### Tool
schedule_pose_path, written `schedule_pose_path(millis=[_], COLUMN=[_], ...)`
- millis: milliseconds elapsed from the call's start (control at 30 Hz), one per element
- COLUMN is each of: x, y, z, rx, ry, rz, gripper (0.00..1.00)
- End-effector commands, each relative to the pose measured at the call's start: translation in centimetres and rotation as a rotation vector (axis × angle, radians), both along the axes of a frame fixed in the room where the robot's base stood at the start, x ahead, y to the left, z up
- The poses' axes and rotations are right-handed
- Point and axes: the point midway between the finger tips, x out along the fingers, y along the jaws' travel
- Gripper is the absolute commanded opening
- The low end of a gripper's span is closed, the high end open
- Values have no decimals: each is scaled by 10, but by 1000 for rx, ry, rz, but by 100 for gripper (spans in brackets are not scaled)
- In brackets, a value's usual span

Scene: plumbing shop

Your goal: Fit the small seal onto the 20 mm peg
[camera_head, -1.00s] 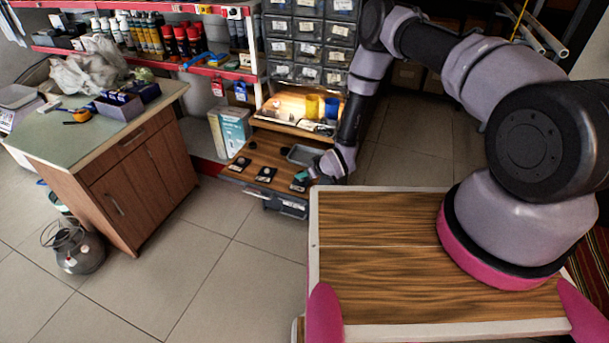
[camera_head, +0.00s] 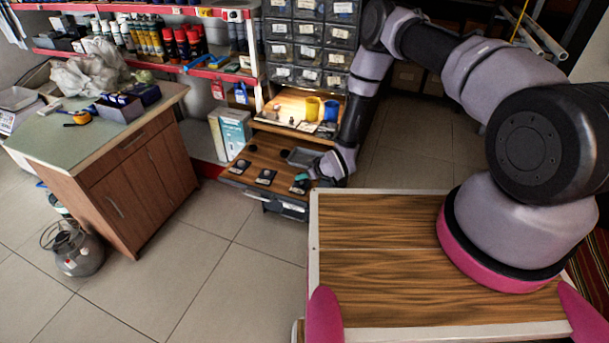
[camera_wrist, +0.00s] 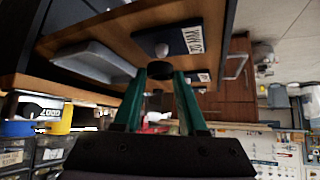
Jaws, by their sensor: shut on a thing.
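The small seal (camera_wrist: 160,71) is a dark ring held between the two green fingertips of my gripper (camera_wrist: 160,74) in the wrist view. The 20 mm peg (camera_wrist: 162,50) has a pale rounded top and stands on a dark plate (camera_wrist: 185,39) with a white label. The seal is close to the peg but does not appear to be around it; the exact gap is unclear. In the head view my gripper (camera_head: 302,177) is over the rightmost plate (camera_head: 299,187) at the front of the wooden board, too small there to show the seal.
Two similar plates, one in the middle (camera_head: 265,177) and one at left (camera_head: 240,166), lie on the board. A grey tray (camera_wrist: 92,57) is close beside the labelled plate. A yellow cup (camera_head: 311,108) and a blue cup (camera_head: 331,110) stand on the shelf behind.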

Motion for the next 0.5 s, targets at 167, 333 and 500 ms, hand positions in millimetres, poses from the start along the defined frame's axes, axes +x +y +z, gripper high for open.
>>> schedule_pose_path(millis=[167, 333, 500], x=[0, 0, 0], y=[0, 0, 0], z=[4, 9, 14], rx=[0, 0, 0], ry=[0, 0, 0], rz=[0, 0, 0], gripper=[0, 0, 0])
